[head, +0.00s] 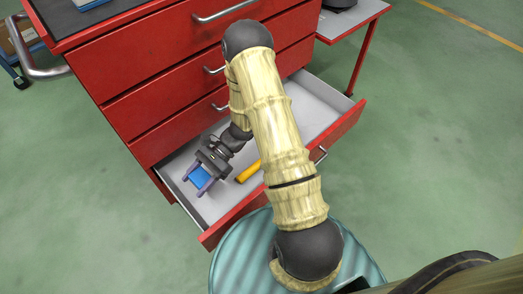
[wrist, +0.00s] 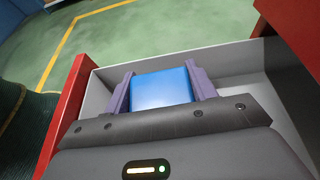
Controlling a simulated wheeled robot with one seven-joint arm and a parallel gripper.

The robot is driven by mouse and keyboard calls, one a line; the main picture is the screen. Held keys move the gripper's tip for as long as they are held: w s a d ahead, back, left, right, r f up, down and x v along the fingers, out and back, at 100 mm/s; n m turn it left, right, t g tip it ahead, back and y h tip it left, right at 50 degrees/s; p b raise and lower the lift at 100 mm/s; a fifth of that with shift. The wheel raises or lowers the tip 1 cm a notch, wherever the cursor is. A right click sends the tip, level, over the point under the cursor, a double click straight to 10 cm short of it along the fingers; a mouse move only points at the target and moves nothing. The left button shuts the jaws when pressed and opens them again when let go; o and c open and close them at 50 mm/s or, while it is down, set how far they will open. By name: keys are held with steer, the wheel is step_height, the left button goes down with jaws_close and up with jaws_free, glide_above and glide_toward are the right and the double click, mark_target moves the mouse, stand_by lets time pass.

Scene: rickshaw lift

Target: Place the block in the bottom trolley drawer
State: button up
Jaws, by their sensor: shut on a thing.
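The blue block (head: 198,176) is between the purple fingers of my gripper (head: 196,182), inside the open bottom drawer. The wrist view shows the block (wrist: 161,88) with a finger against each side of my gripper (wrist: 161,86). My gripper is shut on it. The bottom drawer (head: 310,105) of the red trolley (head: 125,85) is pulled out, with grey inner walls and a red front. In the wrist view the drawer wall (wrist: 220,57) runs just beyond the block. I cannot tell whether the block touches the drawer floor.
A yellow cylindrical object (head: 248,172) lies in the drawer, right of my gripper. The closed drawers above have metal handles (head: 225,11). Green floor is open to the left and right.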

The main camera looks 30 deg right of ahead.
steer(key=shift+w, duration=0.4)
steer(key=shift+t, duration=0.3)
steer(key=b, duration=0.2)
glide_above(204, 197)
steer(key=shift+w+f, duration=0.1)
steer(key=shift+f, duration=2.45)
steer(key=shift+f+b, duration=1.5)
steer(key=shift+f, duration=1)
steer(key=shift+f, duration=0.1)
steer(key=o, duration=1.1)
